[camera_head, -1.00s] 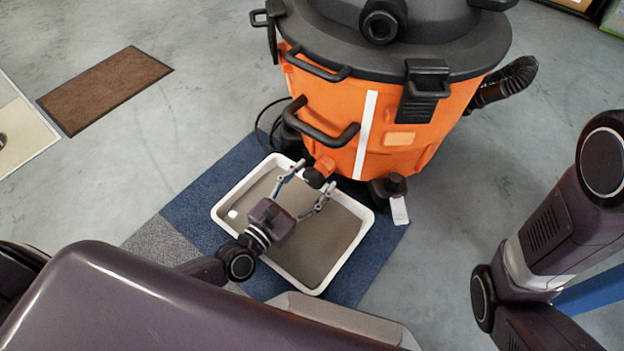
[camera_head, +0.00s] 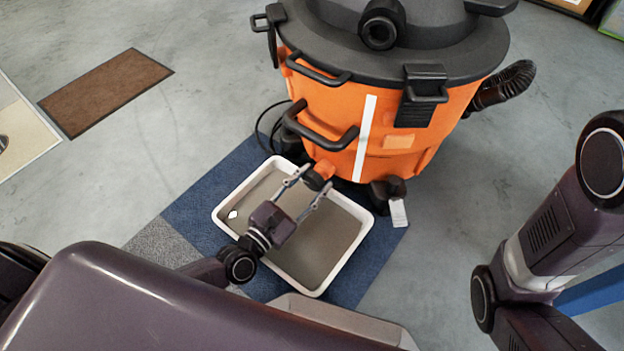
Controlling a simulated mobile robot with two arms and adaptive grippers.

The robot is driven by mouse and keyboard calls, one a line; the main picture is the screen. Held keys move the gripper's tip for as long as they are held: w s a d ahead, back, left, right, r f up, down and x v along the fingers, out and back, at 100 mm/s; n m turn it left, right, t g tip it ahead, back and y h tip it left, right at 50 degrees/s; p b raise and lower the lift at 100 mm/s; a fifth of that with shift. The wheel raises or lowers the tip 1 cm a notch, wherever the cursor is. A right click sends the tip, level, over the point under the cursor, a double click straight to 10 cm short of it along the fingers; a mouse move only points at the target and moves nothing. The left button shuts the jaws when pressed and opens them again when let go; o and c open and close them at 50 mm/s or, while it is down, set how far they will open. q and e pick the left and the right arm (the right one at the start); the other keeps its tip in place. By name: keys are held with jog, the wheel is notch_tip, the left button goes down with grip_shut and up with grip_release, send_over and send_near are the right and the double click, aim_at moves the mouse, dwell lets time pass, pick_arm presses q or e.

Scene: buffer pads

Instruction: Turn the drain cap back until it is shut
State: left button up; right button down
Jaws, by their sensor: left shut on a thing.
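The orange shop vacuum (camera_head: 338,108) with a black lid stands at the top centre. Its short orange drain spout (camera_head: 326,168) sticks out low at the front, and the dark drain cap (camera_head: 314,181) sits at the spout's end. My left gripper (camera_head: 317,178) reaches over the tray from the lower left and is shut on the cap, one finger on each side. The fingers partly hide the cap, so I cannot tell how far it is turned. My right arm shows at the right, but its gripper is out of view.
A white tray (camera_head: 219,214) with a grey-brown inside lies under the spout on a blue mat (camera_head: 190,205). A caster with a white tag (camera_head: 398,212) is right of the spout.

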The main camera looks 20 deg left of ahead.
pick_arm(q)
jog(key=m+p, duration=0.2)
jog(key=m, duration=0.2)
jog(key=m+p, duration=0.2)
jog(key=m, duration=0.3)
jog(key=shift+p, duration=0.3)
jog(key=m+p, duration=0.2)
jog(key=m, duration=0.2)
jog(key=shift+m, duration=0.3)
jog(key=m+p, duration=0.1)
jog(key=m, duration=0.3)
jog(key=shift+f+p, duration=0.1)
jog(key=shift+p, duration=0.3)
jog(key=shift+s+m, duration=0.1)
jog(key=shift+m, duration=0.2)
jog(key=shift+f+m+p, duration=0.1)
jog(key=shift+m+p, duration=0.3)
jog(key=shift+m, duration=0.5)
